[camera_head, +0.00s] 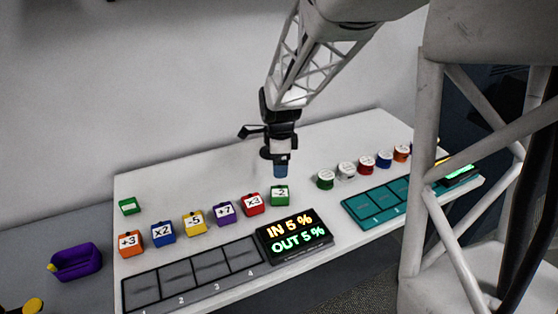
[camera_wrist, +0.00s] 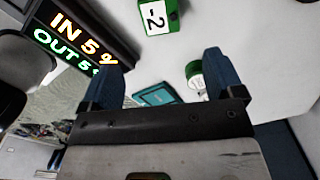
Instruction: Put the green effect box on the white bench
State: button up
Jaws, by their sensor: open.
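A green box labelled "-2" (camera_head: 279,196) stands on the white bench (camera_head: 335,145) at the right end of a row of coloured boxes. In the wrist view this green box (camera_wrist: 172,22) shows at the top, beyond my fingers. A second, small green box (camera_head: 130,206) sits at the bench's far left; its marking is too small to read. My gripper (camera_head: 280,172) is open and empty, pointing down above the bench, just above and behind the "-2" box and apart from it. Its two blue fingers (camera_wrist: 160,72) stand wide apart in the wrist view.
An orange "+3" box (camera_head: 131,241) and other labelled boxes line up left of the "-2" box. A lit sign (camera_head: 293,236), a grey slot tray (camera_head: 196,273), a teal tray (camera_head: 384,205) and several round pots (camera_head: 346,171) share the bench. A purple bin (camera_head: 77,262) lies left.

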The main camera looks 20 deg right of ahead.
jog(key=s+a+r+n+t, duration=0.1)
jog(key=s+a+r+n, duration=0.2)
jog(key=s+n, duration=0.4)
jog(key=s+a+r+n, duration=0.4)
jog(key=s+n, duration=0.3)
jog(key=s, duration=0.3)
jog(key=s+a+r+n+t, duration=0.1)
jog(key=s+a+r+n, duration=0.3)
jog(key=s+n, duration=0.4)
jog(key=shift+s+r+t, duration=0.25)
jog(key=shift+r+t, duration=0.05)
jog(key=shift+r, duration=0.5)
